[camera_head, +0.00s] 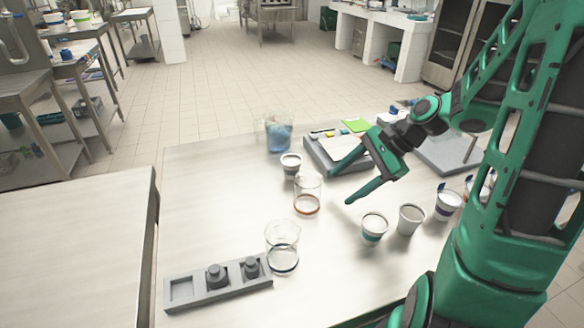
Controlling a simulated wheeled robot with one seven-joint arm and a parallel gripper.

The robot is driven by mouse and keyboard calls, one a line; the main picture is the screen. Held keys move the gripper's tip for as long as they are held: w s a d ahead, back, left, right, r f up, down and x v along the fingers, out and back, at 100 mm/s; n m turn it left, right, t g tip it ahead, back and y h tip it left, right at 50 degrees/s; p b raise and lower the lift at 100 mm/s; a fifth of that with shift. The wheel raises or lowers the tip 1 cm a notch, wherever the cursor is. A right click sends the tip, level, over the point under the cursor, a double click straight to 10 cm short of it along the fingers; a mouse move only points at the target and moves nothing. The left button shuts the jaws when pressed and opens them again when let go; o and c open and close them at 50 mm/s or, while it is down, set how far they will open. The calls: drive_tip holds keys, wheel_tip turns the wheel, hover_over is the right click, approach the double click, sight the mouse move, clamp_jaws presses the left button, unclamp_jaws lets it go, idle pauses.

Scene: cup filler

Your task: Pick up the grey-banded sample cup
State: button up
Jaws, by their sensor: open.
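Several white sample cups stand upright on the steel table (215,215). One with a greyish side (410,220) stands right of a teal-banded cup (373,231); it may be the grey-banded one, but its band is too faint to be sure. Another small cup (291,168) with an unclear band stands farther back, left of my gripper. A blue-banded cup (446,206) stands to the right, near my arm. My gripper (341,187) is open and empty, its fingers spread and pointing left above the table. It is apart from all the cups.
Clear beakers with a red ring (307,195) and a dark ring (282,250) stand mid-table. A beaker of blue liquid (279,135) is at the back. A grey tray (318,152) lies behind my gripper. A grey weight block (215,292) sits front left. The table's left side is clear.

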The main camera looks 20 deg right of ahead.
sight(300, 165)
drive_tip(key=w+m+t+y, duration=0.1)
drive_tip(key=w+m, duration=0.1)
drive_tip(key=w+m+t+y, duration=0.1)
drive_tip(key=w+m+y, duration=0.1)
drive_tip(key=w+m+t+y, duration=0.1)
drive_tip(key=w+m, duration=0.1)
drive_tip(key=shift+a+r+y, duration=0.3)
drive_tip(key=shift+r, duration=0.05)
drive_tip(key=shift+w+d+r+m+t, duration=0.3)
drive_tip(key=shift+w+m+t, duration=0.2)
drive_tip(key=shift+m+t, duration=0.25)
drive_tip(key=shift+w+a+y, duration=0.15)
drive_tip(key=shift+y, duration=0.15)
drive_tip(key=x, duration=1)
drive_tip(key=shift+w+a, duration=0.15)
drive_tip(key=shift+w, duration=0.05)
drive_tip(key=c, duration=1.1)
